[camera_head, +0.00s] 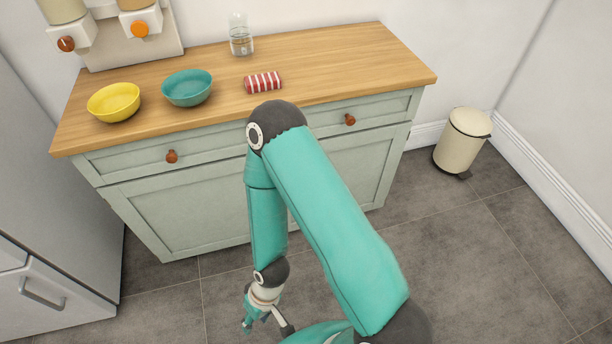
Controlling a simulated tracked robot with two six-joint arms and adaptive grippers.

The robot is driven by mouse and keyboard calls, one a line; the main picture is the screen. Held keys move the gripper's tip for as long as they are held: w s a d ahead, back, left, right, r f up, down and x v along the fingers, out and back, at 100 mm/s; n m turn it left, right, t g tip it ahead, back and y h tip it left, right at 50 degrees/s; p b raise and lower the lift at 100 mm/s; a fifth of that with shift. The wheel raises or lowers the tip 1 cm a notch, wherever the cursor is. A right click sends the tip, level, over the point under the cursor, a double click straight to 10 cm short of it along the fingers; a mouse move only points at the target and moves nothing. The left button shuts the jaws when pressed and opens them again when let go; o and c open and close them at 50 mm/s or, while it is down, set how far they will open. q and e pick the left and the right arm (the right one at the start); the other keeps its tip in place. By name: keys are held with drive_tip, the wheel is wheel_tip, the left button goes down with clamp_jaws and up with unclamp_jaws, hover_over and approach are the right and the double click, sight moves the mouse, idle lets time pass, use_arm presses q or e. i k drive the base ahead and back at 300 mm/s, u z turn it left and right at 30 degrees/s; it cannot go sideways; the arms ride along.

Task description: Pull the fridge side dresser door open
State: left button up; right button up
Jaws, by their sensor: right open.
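The green dresser (240,168) has a wooden top. Its fridge side door (180,215) is the left front panel, below the left drawer (125,166). That door looks shut, and I see no knob on it; its right edge is near or behind my arm. My right arm crosses in front of the dresser and hides part of its front. My right gripper (266,327) is low over the floor, in front of and apart from the dresser. It is open, with nothing visible between its fingers. My left gripper is not in view.
The grey fridge (60,190) stands to the left. A yellow bowl (114,102), a teal bowl (187,88), a striped roll (263,82) and a glass jar (240,36) stand on top. A cream bin (462,142) stands right. The tiled floor (480,270) is clear.

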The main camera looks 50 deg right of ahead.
sight(205, 220)
drive_tip(key=u, duration=5.5)
drive_tip(key=i, duration=0.45)
drive_tip(key=u, duration=5.75)
drive_tip(key=i, duration=0.5)
drive_tip(key=u, duration=0.1)
